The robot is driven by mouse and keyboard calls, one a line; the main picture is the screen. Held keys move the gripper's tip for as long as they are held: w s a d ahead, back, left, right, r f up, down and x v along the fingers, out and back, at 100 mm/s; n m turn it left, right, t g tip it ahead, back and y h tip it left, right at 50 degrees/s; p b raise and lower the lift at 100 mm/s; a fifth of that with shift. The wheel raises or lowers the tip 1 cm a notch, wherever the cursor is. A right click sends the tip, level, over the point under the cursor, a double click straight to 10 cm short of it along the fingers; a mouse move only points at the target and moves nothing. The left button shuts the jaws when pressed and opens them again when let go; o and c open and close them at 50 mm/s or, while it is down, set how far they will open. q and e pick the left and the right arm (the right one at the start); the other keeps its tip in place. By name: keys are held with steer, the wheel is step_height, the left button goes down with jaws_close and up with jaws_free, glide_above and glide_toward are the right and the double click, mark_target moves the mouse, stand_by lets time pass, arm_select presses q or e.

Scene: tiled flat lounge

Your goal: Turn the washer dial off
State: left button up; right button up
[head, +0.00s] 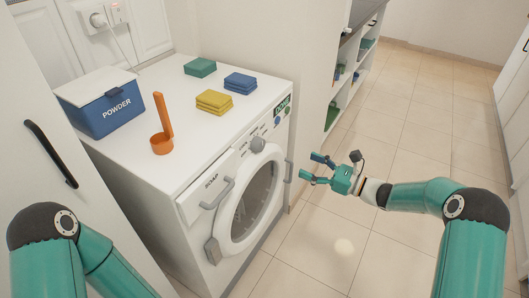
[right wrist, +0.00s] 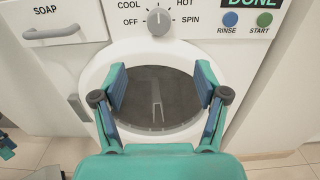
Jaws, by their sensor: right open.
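The white washer (head: 150,120) stands left of centre in the head view. Its grey dial (head: 258,144) is on the front panel above the round door. In the right wrist view the dial (right wrist: 158,21) sits between the labels OFF, COOL, HOT and SPIN, with its mark pointing roughly straight up. My right gripper (head: 318,167) is open and empty, in front of the washer and apart from it. In the right wrist view its spread fingers (right wrist: 160,88) show before the door, below the dial. A small teal part at that view's left edge looks like my left gripper (right wrist: 6,146), mostly cut off.
The soap drawer handle (right wrist: 62,33) is left of the dial; blue RINSE (right wrist: 230,19) and green START (right wrist: 259,19) buttons are right. Tiled floor (head: 400,130) at right is clear.

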mark_target(262, 147)
steer(key=x, duration=1.6)
steer(key=shift+a+f, duration=0.1)
steer(key=shift+a, duration=0.1)
